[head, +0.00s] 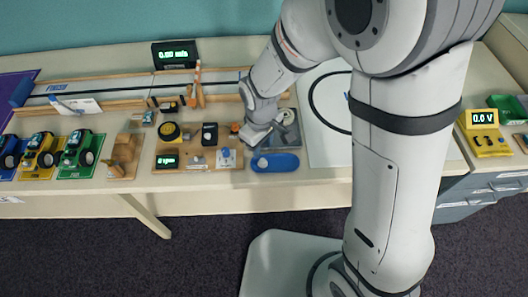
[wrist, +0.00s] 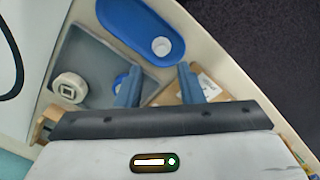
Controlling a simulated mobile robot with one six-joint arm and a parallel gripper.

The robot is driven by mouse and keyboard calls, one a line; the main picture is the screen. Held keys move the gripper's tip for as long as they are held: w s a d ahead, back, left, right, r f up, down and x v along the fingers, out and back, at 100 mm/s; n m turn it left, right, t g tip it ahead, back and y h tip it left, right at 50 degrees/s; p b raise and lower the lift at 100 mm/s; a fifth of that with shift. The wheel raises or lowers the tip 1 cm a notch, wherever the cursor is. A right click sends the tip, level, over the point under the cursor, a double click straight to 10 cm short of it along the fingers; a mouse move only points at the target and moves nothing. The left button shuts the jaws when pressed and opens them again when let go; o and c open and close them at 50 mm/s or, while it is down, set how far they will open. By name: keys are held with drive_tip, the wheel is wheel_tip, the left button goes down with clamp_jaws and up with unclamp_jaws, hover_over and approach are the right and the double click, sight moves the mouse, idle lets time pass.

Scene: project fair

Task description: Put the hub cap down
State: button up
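A small white round piece, which looks like the hub cap (wrist: 161,46), lies in the blue oval tray (wrist: 119,17). In the head view the white piece (head: 262,162) is at the left part of the blue tray (head: 285,162), near the table's front edge. My gripper (wrist: 158,72) is open, its two bluish fingers apart with nothing seen between them. The white piece is just beyond the fingertips in the wrist view, apart from both. In the head view my gripper (head: 254,139) is just behind the blue tray, above the table.
A grey tray (wrist: 90,50) beside the blue one holds a white round part (wrist: 70,88) and a blue part, partly hidden by a finger. A wooden board (head: 225,163) with several small parts is on the left. A white panel (head: 325,148) lies to the right.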

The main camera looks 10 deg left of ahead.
drive_tip(key=d+r+m+t, duration=0.1)
drive_tip(key=d+r+m, duration=0.4)
drive_tip(key=d+r, duration=0.75)
drive_tip(key=s+d+r+m, duration=0.2)
drive_tip(key=s+d+m, duration=0.1)
drive_tip(key=d, duration=0.2)
drive_tip(key=s+d+r+m+t, duration=0.1)
drive_tip(key=s+d+r+m, duration=0.2)
drive_tip(key=d, duration=0.3)
drive_tip(key=shift+s+r+m, duration=0.15)
drive_tip(key=shift+s+m, duration=0.15)
drive_tip(key=shift+s, duration=0.35)
drive_tip(key=shift+d, duration=0.15)
